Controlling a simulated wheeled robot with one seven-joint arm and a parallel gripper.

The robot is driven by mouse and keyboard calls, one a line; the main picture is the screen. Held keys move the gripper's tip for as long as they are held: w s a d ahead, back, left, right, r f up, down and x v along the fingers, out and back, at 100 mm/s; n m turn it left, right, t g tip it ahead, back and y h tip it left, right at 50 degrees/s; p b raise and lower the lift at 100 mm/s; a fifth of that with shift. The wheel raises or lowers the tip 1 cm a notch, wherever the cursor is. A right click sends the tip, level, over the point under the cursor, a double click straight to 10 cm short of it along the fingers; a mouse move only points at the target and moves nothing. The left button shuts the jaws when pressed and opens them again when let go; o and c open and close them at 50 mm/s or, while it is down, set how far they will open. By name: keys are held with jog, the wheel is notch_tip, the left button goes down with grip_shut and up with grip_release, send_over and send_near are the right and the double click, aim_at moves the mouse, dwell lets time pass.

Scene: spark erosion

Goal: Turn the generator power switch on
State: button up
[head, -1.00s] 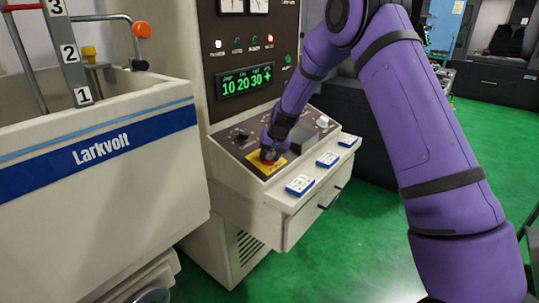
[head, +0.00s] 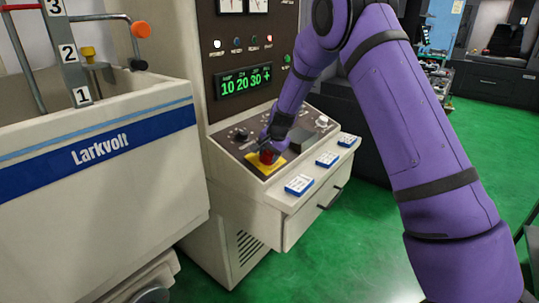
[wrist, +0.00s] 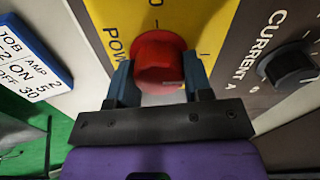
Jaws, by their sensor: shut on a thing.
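The generator power switch is a red knob (head: 266,157) on a yellow plate (head: 279,165) at the front left of the sloped control panel. In the wrist view the red knob (wrist: 160,52) sits between my two blue-grey fingers, with a partly covered "POW" label and an "O" mark on the yellow plate (wrist: 110,14). My gripper (wrist: 160,78) is shut on the knob, one finger at each side. In the head view my gripper (head: 269,148) reaches down to the knob from behind and partly covers it. The knob's exact pointing direction is hard to tell.
A black knob marked "CURRENT A" (wrist: 287,66) is beside the yellow plate. Several white and blue cards (head: 299,185) lie along the panel's front ledge. A green display (head: 243,83) is lit above. The Larkvolt tank (head: 100,215) stands at left. Green floor is open at right.

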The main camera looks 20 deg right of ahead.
jog(key=shift+f, duration=0.1)
jog(key=o, duration=0.9)
jog(key=shift+o, duration=0.2)
jog(key=v, duration=1.1)
jog(key=shift+w, duration=0.1)
